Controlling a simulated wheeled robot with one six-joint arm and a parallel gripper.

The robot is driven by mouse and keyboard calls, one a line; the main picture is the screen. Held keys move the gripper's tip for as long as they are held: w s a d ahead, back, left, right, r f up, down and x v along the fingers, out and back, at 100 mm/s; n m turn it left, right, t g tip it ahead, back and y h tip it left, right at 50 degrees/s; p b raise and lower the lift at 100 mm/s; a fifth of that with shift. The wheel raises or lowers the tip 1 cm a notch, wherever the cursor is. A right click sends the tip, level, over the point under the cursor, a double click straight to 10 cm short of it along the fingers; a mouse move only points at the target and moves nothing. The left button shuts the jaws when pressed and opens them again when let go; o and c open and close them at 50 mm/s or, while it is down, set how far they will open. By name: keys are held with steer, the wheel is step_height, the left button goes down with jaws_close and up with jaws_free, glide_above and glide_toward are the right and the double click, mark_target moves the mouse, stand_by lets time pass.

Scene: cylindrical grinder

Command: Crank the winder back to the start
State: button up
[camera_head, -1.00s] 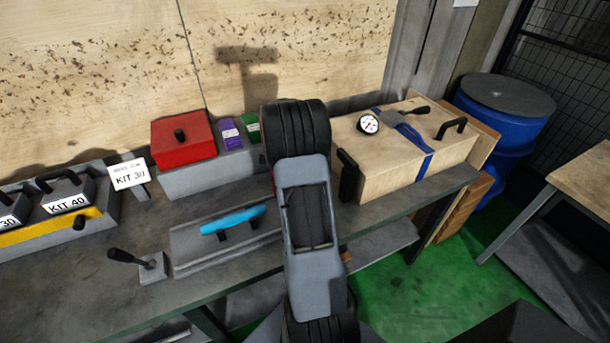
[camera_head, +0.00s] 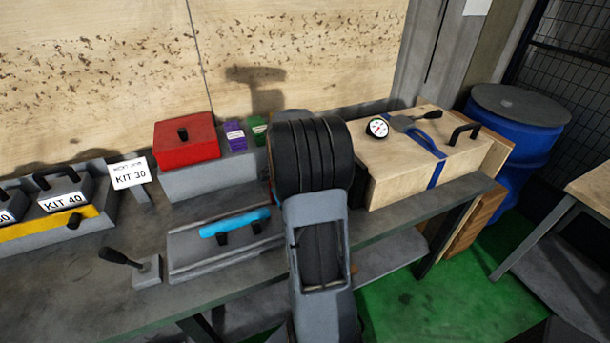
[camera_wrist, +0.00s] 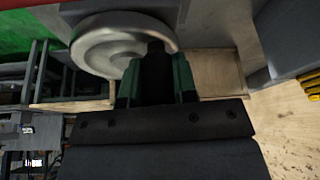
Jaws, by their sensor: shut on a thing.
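The winder shows in the wrist view as a pale grey round wheel (camera_wrist: 95,48) with a black crank handle (camera_wrist: 156,62) near its right edge. My gripper (camera_wrist: 156,88) has its two green-padded fingers on either side of that handle and is shut on it. The handle's far end and part of the wheel's rim are hidden. In the head view my own arm covers the winder and my gripper.
A wooden box (camera_head: 400,178) with a gauge (camera_head: 377,128) and blue strap stands right of my arm on the bench (camera_head: 90,285). A red box (camera_head: 186,145), a blue-handled block (camera_head: 235,222) and a small lever (camera_head: 120,257) are to the left. A blue drum (camera_head: 525,150) stands behind.

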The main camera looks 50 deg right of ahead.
steer(key=o, duration=0.9)
steer(key=shift+r, duration=0.1)
steer(key=v, duration=1.3)
steer(key=shift+a+r+b, duration=0.2)
steer(key=shift+r+b, duration=0.1)
steer(key=shift+r, duration=0.05)
